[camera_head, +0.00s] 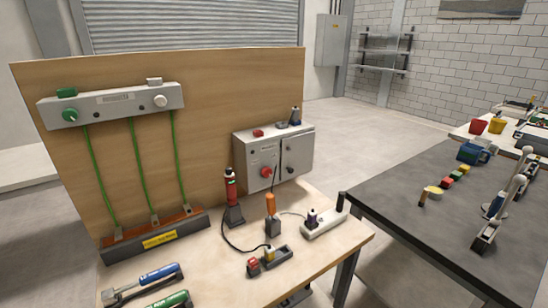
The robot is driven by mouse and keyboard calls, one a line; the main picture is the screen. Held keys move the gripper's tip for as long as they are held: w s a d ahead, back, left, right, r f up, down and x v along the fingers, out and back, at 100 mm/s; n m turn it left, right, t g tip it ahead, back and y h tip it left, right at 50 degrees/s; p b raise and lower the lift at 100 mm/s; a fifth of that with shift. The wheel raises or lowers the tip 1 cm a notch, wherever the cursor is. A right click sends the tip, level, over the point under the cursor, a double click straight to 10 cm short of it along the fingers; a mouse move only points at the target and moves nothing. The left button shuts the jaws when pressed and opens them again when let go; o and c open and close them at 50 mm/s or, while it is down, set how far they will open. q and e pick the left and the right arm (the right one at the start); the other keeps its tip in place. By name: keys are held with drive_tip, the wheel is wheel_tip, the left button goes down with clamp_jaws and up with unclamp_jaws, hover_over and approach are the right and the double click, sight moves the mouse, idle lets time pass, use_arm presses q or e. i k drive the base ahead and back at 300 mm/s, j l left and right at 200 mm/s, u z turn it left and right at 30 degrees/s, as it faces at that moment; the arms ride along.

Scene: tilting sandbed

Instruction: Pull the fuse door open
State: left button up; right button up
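A grey control box (250,158) stands against the wooden backboard, at the rear of the wooden bench. Its left front panel carries a red rotary knob (266,172). Its right front section looks like a small door (298,152) with a dark knob (291,170), and it appears shut. I cannot read any label on it to confirm that it is the fuse door. Neither of my grippers is in view.
The wooden bench (335,242) holds a red-and-black tool (231,188), an orange-handled tool (271,205), a white socket strip (325,225) and a black cable in front of the box. A grey rail (115,105) with green wires hangs left. A dark table (400,215) stands right.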

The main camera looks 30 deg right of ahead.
sight(299, 160)
drive_tip(key=z, duration=1.3)
